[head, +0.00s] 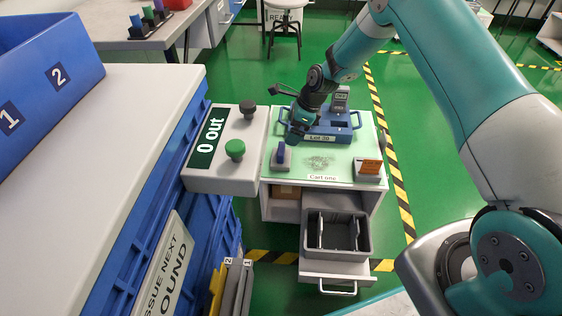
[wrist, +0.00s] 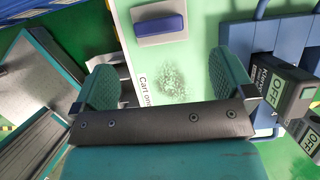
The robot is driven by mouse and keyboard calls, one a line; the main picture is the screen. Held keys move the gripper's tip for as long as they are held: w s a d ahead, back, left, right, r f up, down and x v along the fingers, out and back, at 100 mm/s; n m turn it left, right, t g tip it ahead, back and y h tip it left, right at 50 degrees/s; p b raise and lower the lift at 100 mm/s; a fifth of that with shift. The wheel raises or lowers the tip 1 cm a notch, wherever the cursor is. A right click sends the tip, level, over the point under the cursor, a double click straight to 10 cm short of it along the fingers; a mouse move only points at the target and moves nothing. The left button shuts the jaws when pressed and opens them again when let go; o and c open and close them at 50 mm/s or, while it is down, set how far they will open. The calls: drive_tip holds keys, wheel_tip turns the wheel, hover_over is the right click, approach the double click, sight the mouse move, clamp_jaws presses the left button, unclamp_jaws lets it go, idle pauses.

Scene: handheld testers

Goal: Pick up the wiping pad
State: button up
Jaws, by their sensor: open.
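The wiping pad (head: 281,157), a grey pad with a blue grip on top, lies at the left of the pale green cart top (head: 345,150). It also shows at the top of the wrist view (wrist: 160,28). My gripper (head: 297,136) is above the cart, just behind the pad in the head view. In the wrist view my gripper (wrist: 165,84) is open, with nothing between its teal fingers. The pad lies beyond the fingertips, apart from them. A grey smudge (head: 320,162) marks the cart top; in the wrist view it shows between the fingers (wrist: 178,84).
A blue tray (head: 338,135) labelled Lot 39 holds a handheld tester (head: 340,98) at the cart's back. An orange card stand (head: 368,168) is at the right. Left is a grey panel with a green knob (head: 235,149). A drawer with a grey bin (head: 358,250) stands open in front.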

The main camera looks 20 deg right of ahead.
sight(282, 148)
drive_tip(key=b+x, duration=0.1)
drive_tip(key=x, duration=0.4)
drive_tip(key=shift+a+f, duration=0.1)
drive_tip(key=b+x, duration=0.3)
drive_tip(key=x, duration=0.2)
drive_tip(key=shift+s+f, duration=0.15)
drive_tip(key=c, duration=1)
